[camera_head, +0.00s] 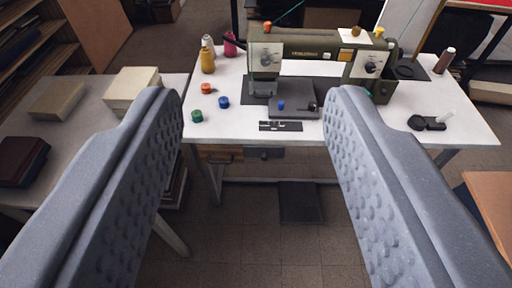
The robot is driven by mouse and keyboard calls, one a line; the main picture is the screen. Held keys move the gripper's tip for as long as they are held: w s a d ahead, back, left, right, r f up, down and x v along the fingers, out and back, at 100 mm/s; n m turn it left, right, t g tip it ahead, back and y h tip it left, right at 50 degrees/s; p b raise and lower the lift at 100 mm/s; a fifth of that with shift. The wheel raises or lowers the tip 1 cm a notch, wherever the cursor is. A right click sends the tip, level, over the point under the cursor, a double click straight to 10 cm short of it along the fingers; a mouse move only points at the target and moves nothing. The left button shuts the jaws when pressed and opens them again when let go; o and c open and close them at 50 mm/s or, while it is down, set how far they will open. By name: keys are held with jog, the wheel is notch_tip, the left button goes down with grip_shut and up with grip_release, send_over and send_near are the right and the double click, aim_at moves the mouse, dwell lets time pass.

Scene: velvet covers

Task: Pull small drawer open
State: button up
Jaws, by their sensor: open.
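My gripper (252,105) is open, its two grey dimpled fingers wide apart at the left and right of the view with nothing between them. Ahead of it is a white sewing table (225,125) with an olive-green sewing machine (310,50) on top. Under the table's front edge hangs a small drawer (263,153), a dark grey front beside a wooden strip. It looks shut, though it is small in the view. My gripper is apart from it.
Thread spools (207,60) and bobbins (223,102) lie on the tabletop. A grey side table (90,98) with boxes and books stands at the left. A foot pedal (299,202) is under the table. The floor in front is clear. A wooden surface (492,200) juts in at right.

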jog(key=w+f+t+b, duration=0.1)
jog(key=w+f+b, duration=0.4)
jog(key=w+f, duration=2.3)
jog(key=n+t+b, duration=0.1)
jog(key=b, duration=0.4)
send_near(264, 160)
jog(key=shift+h, duration=0.3)
jog(key=w+b, duration=0.1)
jog(key=w, duration=0.1)
jog(key=w+b, duration=0.1)
jog(key=w, duration=0.1)
jog(key=shift+w+a+f+b, duration=0.15)
jog(key=shift+w+f+b, duration=0.05)
jog(key=shift+b, duration=0.2)
jog(key=shift+w+r, duration=0.1)
jog(key=shift+w, duration=0.55)
jog(key=shift+w+b, duration=0.85)
jog(key=shift+w, duration=1.1)
